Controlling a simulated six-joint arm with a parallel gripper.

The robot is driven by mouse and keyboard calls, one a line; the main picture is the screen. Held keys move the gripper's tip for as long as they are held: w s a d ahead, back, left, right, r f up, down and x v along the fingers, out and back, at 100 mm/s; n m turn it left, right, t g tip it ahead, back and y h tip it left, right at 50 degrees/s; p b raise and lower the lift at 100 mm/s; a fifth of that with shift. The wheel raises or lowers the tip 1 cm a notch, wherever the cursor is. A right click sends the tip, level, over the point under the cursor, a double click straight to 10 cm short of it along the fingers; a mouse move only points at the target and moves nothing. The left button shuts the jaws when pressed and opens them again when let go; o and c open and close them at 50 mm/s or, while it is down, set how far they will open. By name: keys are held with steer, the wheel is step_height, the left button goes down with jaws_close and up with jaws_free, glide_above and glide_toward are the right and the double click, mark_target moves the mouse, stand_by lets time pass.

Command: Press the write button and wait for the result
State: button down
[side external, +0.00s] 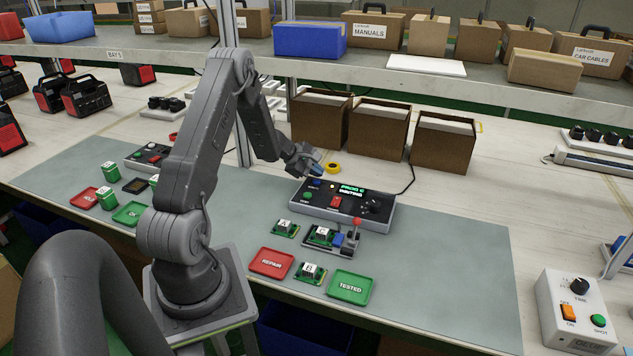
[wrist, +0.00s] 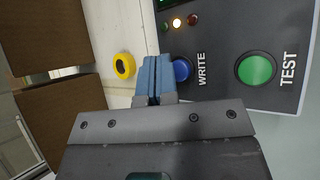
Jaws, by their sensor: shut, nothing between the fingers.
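The black programmer box (side external: 345,212) stands on the grey mat with its display (side external: 350,191) lit in green; the small text starts with "PROG" and its second line is hard to read. In the side view my gripper (side external: 317,169) is over the box's upper left corner.
An amber lamp (wrist: 177,22) glows between a dark green and a dark red one. Yellow tape (side external: 333,168) lies behind the box. Green boards, one in a fixture with a red-knobbed lever (side external: 356,222), a red REPAIR tray (side external: 271,263) and a green TESTED tray (side external: 350,287) sit in front.

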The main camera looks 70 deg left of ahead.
mark_target(316, 182)
steer(key=shift+r, duration=0.1)
steer(key=shift+r, duration=2.4)
steer(key=d+r+m+g+h, duration=0.1)
steer(key=d+r+m, duration=0.5)
steer(key=d+r, duration=0.5)
steer(key=d+r+m+g+h, duration=0.2)
steer(key=d+r+m, duration=0.4)
steer(key=d, duration=0.8)
steer(key=s+d+r+m+g+y, duration=0.1)
steer(key=s+d+r+m, duration=0.3)
steer(key=s+d+m, duration=0.45)
steer(key=s+d+r+m+y, duration=0.1)
steer(key=s+d+m+y, duration=0.2)
steer(key=s+d, duration=0.3)
steer(key=s+m, duration=0.1)
steer(key=s, duration=0.4)
steer(key=shift+d+m+t, duration=0.15)
steer(key=shift+m+t, duration=0.15)
steer(key=shift+m, duration=0.05)
